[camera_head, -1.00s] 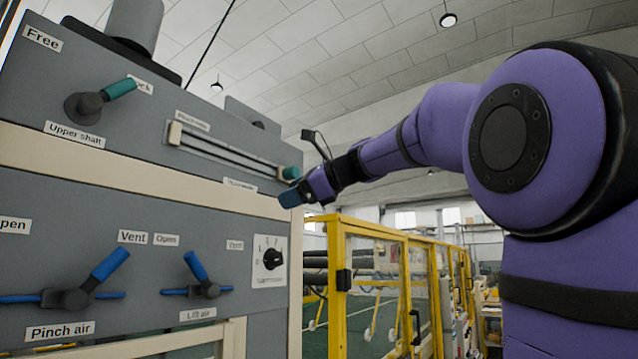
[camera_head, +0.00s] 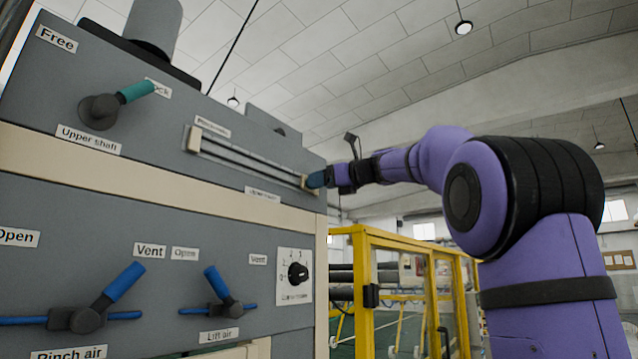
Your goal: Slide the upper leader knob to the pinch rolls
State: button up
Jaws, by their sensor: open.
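The upper leader slide is a pale double rail (camera_head: 250,160) on the grey panel, sloping down to the right in the head view. A cream block (camera_head: 194,139) caps its left end, below a small blurred label (camera_head: 212,127). The knob, teal in the earlier frame, was at the right end of the rail; it is now hidden behind my gripper.
A teal-handled lever (camera_head: 136,92) is above left, by the "Upper shaft" label. Blue valve levers for pinch air (camera_head: 122,285) and lift air (camera_head: 215,283) and a black rotary switch (camera_head: 298,274) sit below. A yellow guard frame (camera_head: 362,290) stands right of the panel.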

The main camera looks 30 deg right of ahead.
jog(key=shift+x, duration=0.85)
jog(key=shift+a, duration=0.1)
grip_shut()
jog(key=s+a, duration=0.3)
jog(key=a, duration=0.6)
jog(key=s+a, duration=0.4)
jog(key=a, duration=0.6)
jog(key=s+a, duration=0.3)
jog(key=a, duration=0.6)
jog(key=shift+s+a, duration=0.2)
grip_release()
jog(key=shift+s+a, duration=0.1)
jog(key=shift+a, duration=0.1)
jog(key=shift+d, duration=0.1)
